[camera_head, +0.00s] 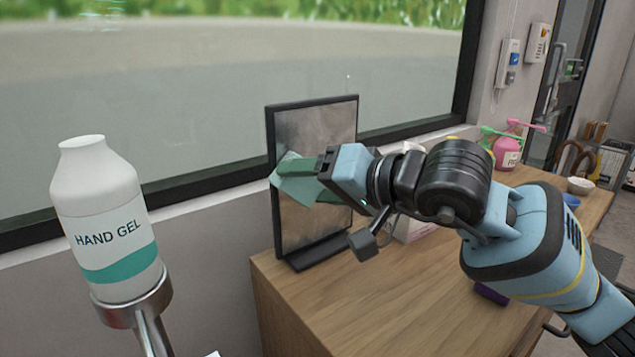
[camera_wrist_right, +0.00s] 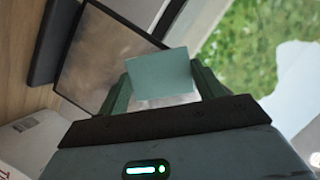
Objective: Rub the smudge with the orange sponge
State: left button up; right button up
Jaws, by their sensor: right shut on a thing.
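My right gripper (camera_head: 298,184) is shut on a flat teal block (camera_wrist_right: 160,74), held between its green fingers. The block looks like a sponge or pad, and it is teal; no orange sponge shows in either view. A black-framed upright panel (camera_head: 318,128), like a mirror, stands on the wooden counter. Its face is cloudy grey, and a brownish haze shows on it in the wrist view (camera_wrist_right: 105,55). The gripper and block are in front of the panel's middle-left; I cannot tell if the block touches it. My left gripper is not in view.
A hand gel bottle (camera_head: 108,220) in a metal holder stands at the left. The wooden counter (camera_head: 320,310) is clear in front. A window is behind.

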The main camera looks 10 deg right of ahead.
jog(key=d, duration=0.1)
jog(key=w+d, duration=0.1)
jog(key=d, duration=0.1)
jog(key=shift+d+r, duration=0.1)
jog(key=shift+r, duration=0.1)
dwell(0.3)
jog(key=shift+w+d+b, duration=0.2)
jog(key=shift+w+d, duration=0.2)
jog(key=shift+d, duration=0.4)
jog(key=shift+w+d+b, duration=0.2)
jog(key=shift+w+d, duration=0.2)
jog(key=shift+d, duration=0.35)
jog(key=shift+w+d, duration=0.3)
jog(key=shift+d, duration=0.5)
jog(key=shift+w+d, duration=0.25)
jog(key=shift+d, duration=0.5)
jog(key=shift+w, duration=0.1)
jog(key=shift+s+a, duration=0.35)
jog(key=shift+a, duration=0.5)
jog(key=shift+s+a, duration=0.35)
jog(key=shift+a, duration=0.45)
